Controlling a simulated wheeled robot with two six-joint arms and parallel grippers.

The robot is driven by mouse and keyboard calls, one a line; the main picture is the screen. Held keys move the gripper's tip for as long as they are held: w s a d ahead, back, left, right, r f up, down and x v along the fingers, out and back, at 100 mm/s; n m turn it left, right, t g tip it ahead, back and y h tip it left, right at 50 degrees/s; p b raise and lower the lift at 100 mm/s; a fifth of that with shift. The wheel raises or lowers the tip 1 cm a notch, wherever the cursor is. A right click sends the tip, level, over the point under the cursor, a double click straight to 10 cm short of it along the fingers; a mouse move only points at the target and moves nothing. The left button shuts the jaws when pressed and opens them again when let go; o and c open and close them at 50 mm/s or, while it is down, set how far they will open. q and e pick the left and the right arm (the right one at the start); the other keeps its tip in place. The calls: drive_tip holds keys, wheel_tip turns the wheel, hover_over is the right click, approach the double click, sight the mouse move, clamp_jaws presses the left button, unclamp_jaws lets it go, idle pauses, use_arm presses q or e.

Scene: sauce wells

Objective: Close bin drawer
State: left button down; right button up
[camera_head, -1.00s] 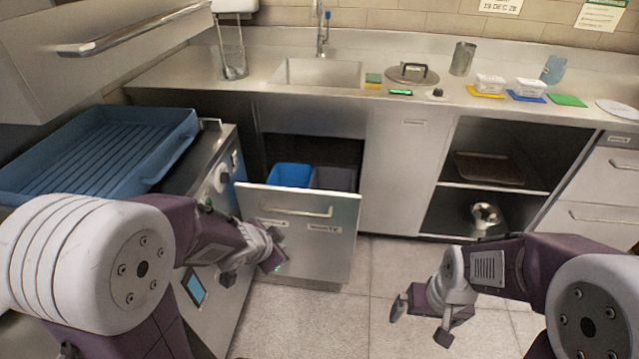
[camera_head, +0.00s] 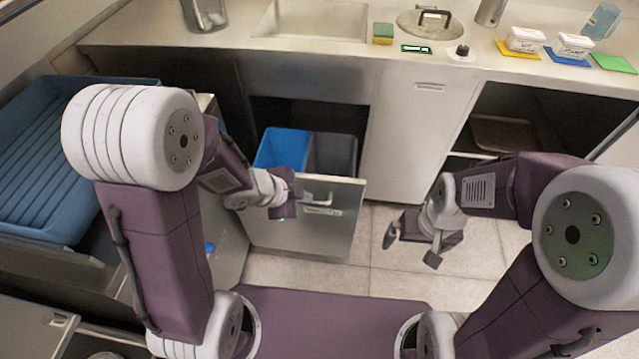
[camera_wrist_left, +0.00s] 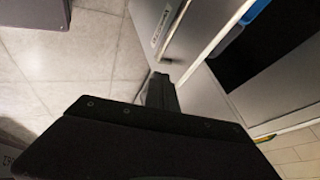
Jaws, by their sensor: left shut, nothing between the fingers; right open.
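The bin drawer (camera_head: 325,232) under the counter stands open, its metal front facing me. A blue bin (camera_head: 283,148) and a grey bin (camera_head: 335,153) show inside it. My left gripper (camera_head: 288,203) is shut and empty at the drawer front, close to the bar handle (camera_head: 318,201), hiding part of the front's upper left. The left wrist view shows the shut fingers (camera_wrist_left: 161,92) beside the drawer front (camera_wrist_left: 150,18); I cannot tell whether they touch it. My right gripper (camera_head: 412,250) is open and empty, right of the drawer and above the floor.
A blue ribbed tray (camera_head: 40,160) sits on the unit at the left. The cabinet panel (camera_head: 420,130) right of the drawer is closed, and an open shelf with a brown tray (camera_head: 505,133) lies beyond it. The tiled floor (camera_head: 385,280) in front is clear.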

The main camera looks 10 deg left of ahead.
sight(325, 203)
use_arm(q)
drive_tip(key=b+x, duration=0.5)
drive_tip(key=x, duration=0.3)
drive_tip(key=shift+s+f, duration=0.15)
drive_tip(key=w, duration=0.1)
drive_tip(key=w+r+p, duration=0.1)
drive_tip(key=shift+w, duration=0.4)
drive_tip(key=shift+w+f+p, duration=0.1)
drive_tip(key=shift+w+p, duration=0.2)
drive_tip(key=shift+w, duration=0.3)
use_arm(e)
drive_tip(key=shift+f, duration=1.65)
drive_tip(key=shift+r, duration=0.1)
